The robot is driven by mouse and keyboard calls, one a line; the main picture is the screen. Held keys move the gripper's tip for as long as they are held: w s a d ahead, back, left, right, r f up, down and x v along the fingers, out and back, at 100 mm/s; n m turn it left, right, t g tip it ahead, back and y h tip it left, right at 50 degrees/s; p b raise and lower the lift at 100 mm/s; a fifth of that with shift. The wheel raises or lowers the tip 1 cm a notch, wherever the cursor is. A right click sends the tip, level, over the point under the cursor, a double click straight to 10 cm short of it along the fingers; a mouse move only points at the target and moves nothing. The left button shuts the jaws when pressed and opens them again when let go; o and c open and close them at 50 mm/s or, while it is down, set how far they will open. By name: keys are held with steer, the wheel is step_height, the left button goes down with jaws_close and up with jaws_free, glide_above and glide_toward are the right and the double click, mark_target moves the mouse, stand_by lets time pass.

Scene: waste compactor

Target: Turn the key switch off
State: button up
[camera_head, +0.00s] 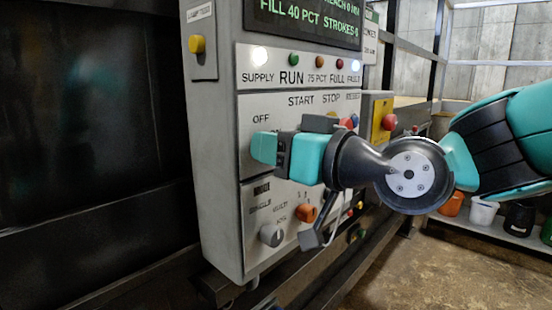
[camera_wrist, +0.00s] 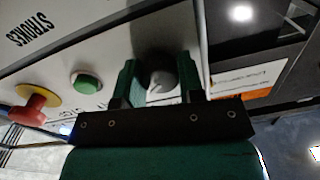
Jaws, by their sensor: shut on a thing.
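My gripper (camera_head: 264,147) is at the left side of the grey control panel (camera_head: 217,150), just below the OFF label. In the wrist view its two green fingers (camera_wrist: 159,82) stand on both sides of a grey round knob, the key switch (camera_wrist: 159,76), and are shut on it. The knob has a pale mark on its face; its exact turn angle is hard to read. In the head view my gripper hides the key switch and part of the START and STOP row.
Below my gripper are a grey knob (camera_head: 271,235) and an orange knob (camera_head: 305,213). A red stop button (camera_head: 389,122) on a yellow box stands to the right. A dark display (camera_head: 305,20) and indicator lamps are above. A yellow button (camera_head: 197,44) is at upper left.

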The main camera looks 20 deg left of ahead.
steer(key=n+b, duration=0.1)
steer(key=b, duration=0.1)
steer(key=f+n+b, duration=0.1)
steer(key=b, duration=0.1)
steer(key=shift+b, duration=0.35)
steer(key=n+b, duration=0.3)
steer(key=b, duration=0.1)
steer(key=shift+s+r, duration=0.1)
steer(key=n+b, duration=0.4)
steer(key=b, duration=0.1)
steer(key=shift+r+b, duration=0.2)
steer(key=shift+b, duration=0.15)
steer(key=shift+r+n+b, duration=0.1)
steer(key=shift+n+b, duration=0.4)
steer(key=shift+n, duration=0.2)
steer(key=shift+r, duration=0.1)
steer(key=o, duration=0.9)
